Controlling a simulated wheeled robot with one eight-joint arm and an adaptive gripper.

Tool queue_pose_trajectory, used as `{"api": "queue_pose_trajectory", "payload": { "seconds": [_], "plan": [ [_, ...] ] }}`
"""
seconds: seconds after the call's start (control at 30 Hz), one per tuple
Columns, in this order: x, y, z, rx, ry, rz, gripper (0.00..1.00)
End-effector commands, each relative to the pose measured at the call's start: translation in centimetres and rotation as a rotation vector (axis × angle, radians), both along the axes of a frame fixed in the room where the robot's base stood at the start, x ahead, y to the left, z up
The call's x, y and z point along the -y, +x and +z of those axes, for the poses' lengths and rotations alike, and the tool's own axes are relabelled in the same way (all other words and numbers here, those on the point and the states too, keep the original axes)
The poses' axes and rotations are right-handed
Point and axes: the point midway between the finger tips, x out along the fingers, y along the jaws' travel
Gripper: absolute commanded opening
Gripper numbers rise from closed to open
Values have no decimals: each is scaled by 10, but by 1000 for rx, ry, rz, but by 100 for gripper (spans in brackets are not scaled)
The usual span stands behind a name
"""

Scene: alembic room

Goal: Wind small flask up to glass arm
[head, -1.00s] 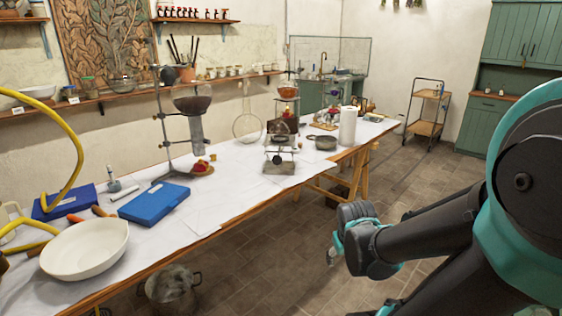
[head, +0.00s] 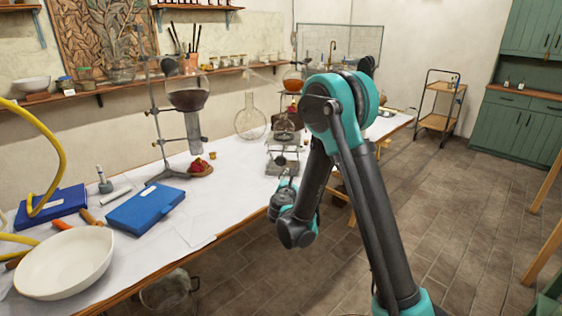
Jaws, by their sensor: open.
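A small dark flask (head: 284,127) sits on top of a metal lab jack (head: 282,160) in the middle of the white-covered table. Behind it, an amber-filled glass vessel (head: 293,82) stands higher up, partly hidden by my arm. A thin glass arm (head: 262,76) seems to slope left from that vessel; its meeting with the flask is too small to tell. My gripper (head: 284,184) is open, in front of and slightly below the jack at the table's front edge. Its fingertips are small, and I cannot tell whether they touch the jack or its knob.
A large clear round flask (head: 250,121) stands left of the jack. A stand holds a dark-filled flask (head: 188,96). A blue case (head: 146,208) and a white bowl (head: 65,263) lie at left. A metal pot (head: 167,290) is below the table. Floor at right is open.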

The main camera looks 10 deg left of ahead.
Motion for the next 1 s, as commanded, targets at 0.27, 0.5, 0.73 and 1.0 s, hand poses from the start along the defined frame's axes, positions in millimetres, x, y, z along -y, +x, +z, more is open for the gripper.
{"api": "queue_pose_trajectory", "payload": {
  "seconds": [0.27,0.5,0.73,1.0],
  "plan": [
    [-75,-2,-14,100,-295,143,66],
    [-80,16,-14,110,-325,151,66],
    [-79,60,-14,110,-323,150,66],
    [-79,114,-14,109,-322,150,66]
  ]
}}
